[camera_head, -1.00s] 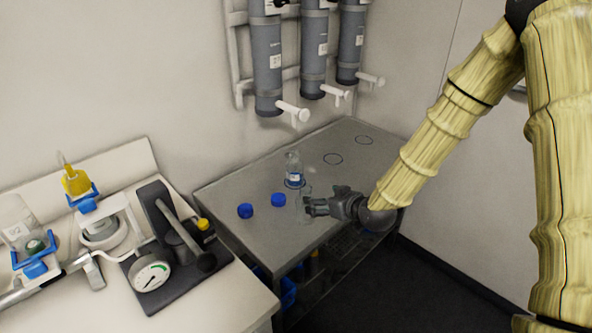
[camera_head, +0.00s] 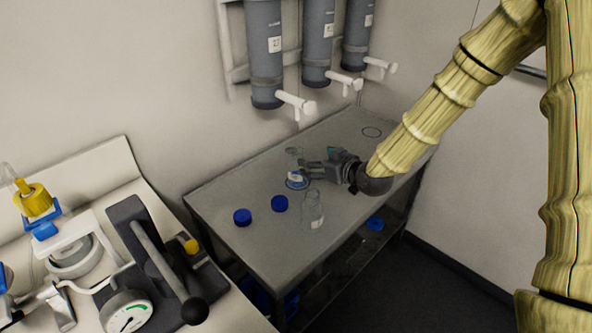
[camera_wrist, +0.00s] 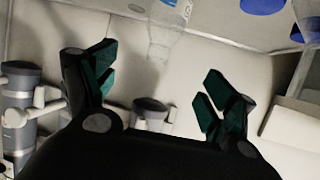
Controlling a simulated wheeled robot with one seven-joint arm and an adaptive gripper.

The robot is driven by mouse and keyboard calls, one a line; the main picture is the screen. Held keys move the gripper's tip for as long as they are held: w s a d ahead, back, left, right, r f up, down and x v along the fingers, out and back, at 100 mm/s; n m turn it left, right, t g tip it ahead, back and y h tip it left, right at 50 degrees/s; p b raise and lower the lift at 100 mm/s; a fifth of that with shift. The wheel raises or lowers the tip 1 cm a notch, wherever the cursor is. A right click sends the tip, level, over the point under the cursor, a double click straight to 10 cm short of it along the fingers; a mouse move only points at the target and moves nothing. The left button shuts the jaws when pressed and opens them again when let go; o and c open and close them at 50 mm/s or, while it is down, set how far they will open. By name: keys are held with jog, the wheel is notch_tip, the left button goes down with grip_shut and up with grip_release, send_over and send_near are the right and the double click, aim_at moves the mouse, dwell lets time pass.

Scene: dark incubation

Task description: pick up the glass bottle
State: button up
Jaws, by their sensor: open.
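A clear glass bottle with a blue and white label (camera_head: 297,182) stands on the grey table, partly hidden behind my gripper fingers. A second clear glass bottle (camera_head: 313,213) stands nearer, just below my gripper in the picture. My gripper (camera_head: 309,172) is open and level with the upper part of the labelled bottle, coming from the right. In the wrist view, the open green-tipped fingers (camera_wrist: 158,68) are spread apart. A clear bottle with a blue label (camera_wrist: 164,34) shows upside down beyond and between them. Contact with the fingers cannot be seen.
Two blue caps (camera_head: 242,217) (camera_head: 280,203) lie left of the bottles on the grey table (camera_head: 250,245). Wall dispensers with white spouts (camera_head: 297,102) hang above the table's back. A bench with a gauge (camera_head: 126,311) and lever stands at left.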

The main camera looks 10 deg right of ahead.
aim_at(298, 171)
jog(key=f+b, duration=0.1)
jog(key=f, duration=0.1)
jog(key=f+b, duration=0.2)
jog(key=w+f+b, duration=0.1)
jog(key=f+b, duration=0.1)
jog(key=shift+w+f, duration=0.1)
jog(key=shift+f, duration=0.2)
jog(key=x, duration=0.5)
jog(key=shift+w+a, duration=0.1)
jog(key=shift+f+x, duration=0.1)
jog(key=shift+x, duration=1.25)
jog(key=shift+f+x, duration=0.15)
jog(key=shift+x, duration=1.2)
jog(key=shift+a, duration=0.1)
jog(key=c, duration=1.4)
jog(key=shift+s+r, duration=0.1)
jog(key=shift+s, duration=0.1)
